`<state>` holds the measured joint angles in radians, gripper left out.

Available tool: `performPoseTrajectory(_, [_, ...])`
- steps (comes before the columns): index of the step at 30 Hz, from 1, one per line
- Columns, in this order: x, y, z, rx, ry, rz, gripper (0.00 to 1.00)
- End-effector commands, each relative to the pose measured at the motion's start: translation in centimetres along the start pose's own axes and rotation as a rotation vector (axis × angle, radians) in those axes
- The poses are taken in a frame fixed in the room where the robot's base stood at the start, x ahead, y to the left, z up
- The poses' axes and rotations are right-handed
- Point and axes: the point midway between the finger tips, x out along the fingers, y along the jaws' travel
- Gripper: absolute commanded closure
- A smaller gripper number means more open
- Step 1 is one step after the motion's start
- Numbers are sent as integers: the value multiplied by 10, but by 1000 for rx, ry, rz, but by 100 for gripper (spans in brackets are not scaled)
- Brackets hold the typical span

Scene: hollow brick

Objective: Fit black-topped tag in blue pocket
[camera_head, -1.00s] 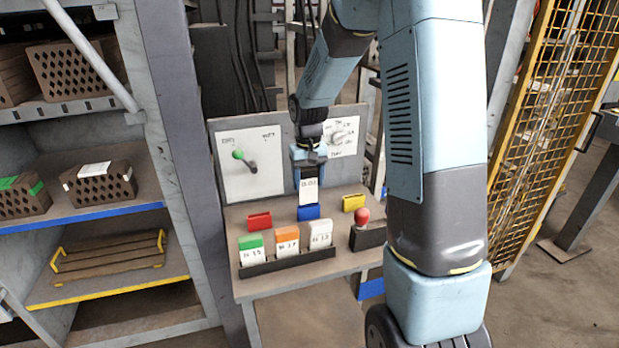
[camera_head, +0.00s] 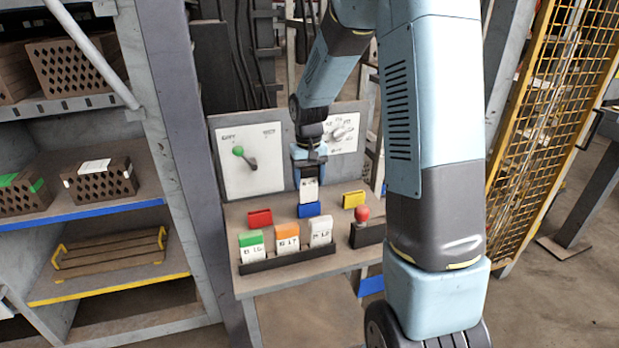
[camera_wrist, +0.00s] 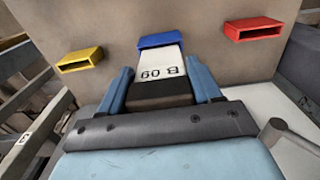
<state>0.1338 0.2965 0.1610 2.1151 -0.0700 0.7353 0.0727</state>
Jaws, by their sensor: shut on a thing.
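My gripper (camera_wrist: 160,92) is shut on the black-topped tag, its fingers on either side of the black end. The tag (camera_wrist: 160,68) has a white face marked "B 09" and points down and away from the gripper. It also shows upright in the head view (camera_head: 309,191), below my gripper (camera_head: 309,170). The blue pocket (camera_wrist: 160,40) lies straight beyond the tag's white end, and in the head view (camera_head: 308,210) it sits directly under it. The white end meets or overlaps the pocket's mouth. How deep it sits inside cannot be told.
A red pocket (camera_head: 259,218) and a yellow pocket (camera_head: 354,199) flank the blue one. A rack (camera_head: 287,257) in front holds green-, orange- and white-topped tags. A red knob (camera_head: 362,214) stands right. A panel with a green-knobbed lever (camera_head: 238,152) stands behind.

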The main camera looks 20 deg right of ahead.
Motion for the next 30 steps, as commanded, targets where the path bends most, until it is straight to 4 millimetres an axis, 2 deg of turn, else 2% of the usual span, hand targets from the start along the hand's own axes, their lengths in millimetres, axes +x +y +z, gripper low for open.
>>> performPoseTrajectory(30, [15, 1, 0, 1, -1, 0, 66])
